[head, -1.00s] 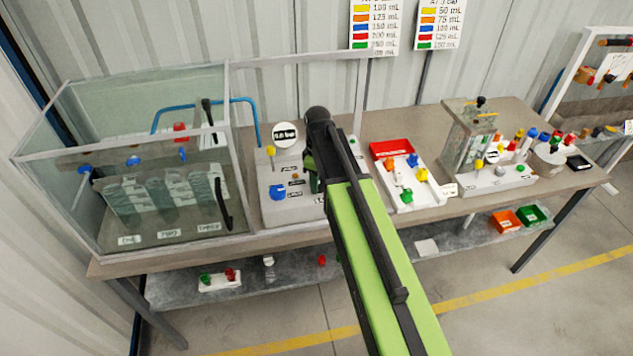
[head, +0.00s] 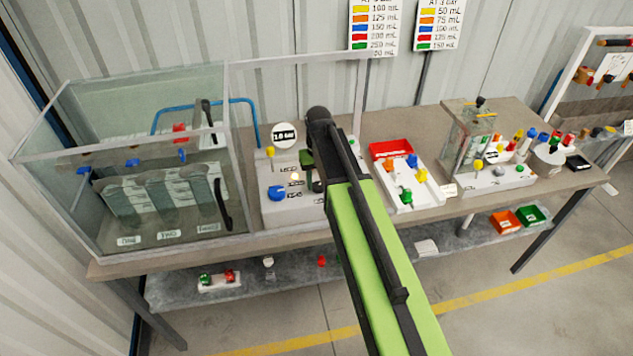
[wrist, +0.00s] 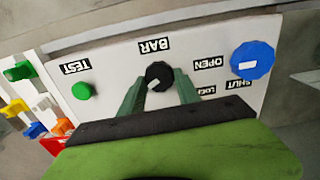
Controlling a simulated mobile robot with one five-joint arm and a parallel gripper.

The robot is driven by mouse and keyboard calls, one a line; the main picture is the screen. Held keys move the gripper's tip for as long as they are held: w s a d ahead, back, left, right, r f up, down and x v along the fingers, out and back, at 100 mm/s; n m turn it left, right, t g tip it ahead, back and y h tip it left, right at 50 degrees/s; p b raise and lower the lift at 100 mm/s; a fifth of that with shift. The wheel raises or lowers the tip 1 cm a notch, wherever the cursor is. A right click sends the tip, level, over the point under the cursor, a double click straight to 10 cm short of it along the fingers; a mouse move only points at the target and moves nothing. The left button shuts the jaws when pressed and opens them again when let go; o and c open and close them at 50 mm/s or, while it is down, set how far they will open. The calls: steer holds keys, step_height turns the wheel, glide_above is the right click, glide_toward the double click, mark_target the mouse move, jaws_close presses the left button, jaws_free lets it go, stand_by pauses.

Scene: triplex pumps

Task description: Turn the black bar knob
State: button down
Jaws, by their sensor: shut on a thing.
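The black bar knob (wrist: 158,75) shows in the wrist view below the upside-down BAR label (wrist: 154,46), with a pale mark on its face. My gripper (wrist: 160,84) has its two green fingers on either side of the knob, shut on it. In the head view my gripper (head: 311,172) is at the right part of the grey control panel (head: 290,213), and my arm hides the knob's surroundings. The round white gauge (head: 284,135) above the panel seems to read 1.0 bar.
A blue knob (wrist: 252,60) by OPEN and SHUT labels and a green TEST button (wrist: 82,91) flank the black knob. A glass tank (head: 150,165) stands left on the bench. A tray with a red bin (head: 391,149) and coloured parts stands right.

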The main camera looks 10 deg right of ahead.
mark_target(318, 184)
steer(key=shift+s+m, duration=0.1)
steer(key=shift+m, duration=1)
steer(key=c, duration=0.9)
jaws_free()
steer(key=shift+o, duration=0.2)
steer(key=shift+r, duration=0.1)
step_height(318, 184, up, 17)
steer(key=p, duration=1.7)
